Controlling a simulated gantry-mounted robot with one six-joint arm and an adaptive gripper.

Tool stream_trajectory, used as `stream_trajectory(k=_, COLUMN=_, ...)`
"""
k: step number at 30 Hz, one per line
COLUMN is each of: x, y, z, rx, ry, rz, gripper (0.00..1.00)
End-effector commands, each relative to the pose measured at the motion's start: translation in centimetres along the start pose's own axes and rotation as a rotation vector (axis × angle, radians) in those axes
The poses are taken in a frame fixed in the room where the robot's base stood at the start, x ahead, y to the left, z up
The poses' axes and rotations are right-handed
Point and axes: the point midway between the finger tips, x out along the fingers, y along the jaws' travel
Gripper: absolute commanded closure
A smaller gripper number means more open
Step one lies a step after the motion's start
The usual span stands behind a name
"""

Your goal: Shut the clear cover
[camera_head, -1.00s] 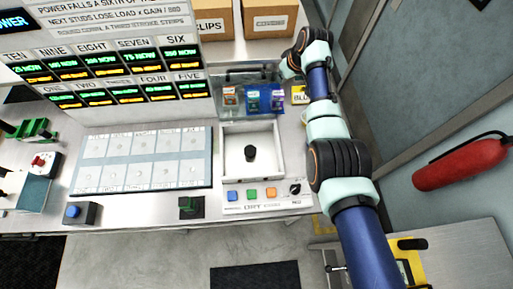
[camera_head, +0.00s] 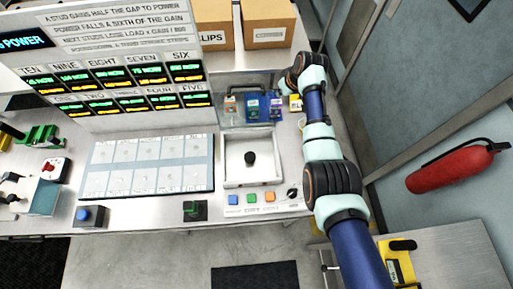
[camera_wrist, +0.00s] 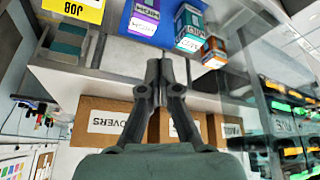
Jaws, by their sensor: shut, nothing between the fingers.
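The clear cover (camera_head: 246,124) stands raised at the back of a white square box (camera_head: 231,178) with a black knob (camera_head: 250,158) inside. Small coloured modules show through the cover. My arm reaches past the cover's right side, and the gripper itself is hard to make out in the head view. In the wrist view my gripper (camera_wrist: 166,68) is shut and empty, with its fingertips together. A faint see-through pane, likely the cover, crosses the right of the wrist view (camera_wrist: 240,75). I cannot tell whether the fingers touch it.
Cardboard boxes (camera_head: 268,22) are at the back. A display board (camera_head: 125,75) stands left. Coloured buttons (camera_head: 251,198) line the box's front.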

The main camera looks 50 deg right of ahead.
Motion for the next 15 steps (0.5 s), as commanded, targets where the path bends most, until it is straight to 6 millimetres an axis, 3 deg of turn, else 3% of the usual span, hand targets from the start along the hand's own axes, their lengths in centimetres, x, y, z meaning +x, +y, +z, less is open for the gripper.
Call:
stream_trajectory(k=1, x=0.3, y=-3.0, z=-0.7, rx=-0.023, ry=-0.001, rz=-0.041, gripper=1.0)
stream_trajectory(k=15, x=-0.6, y=-4.3, z=1.4, rx=-0.022, ry=-0.002, rz=-0.042, gripper=1.0)
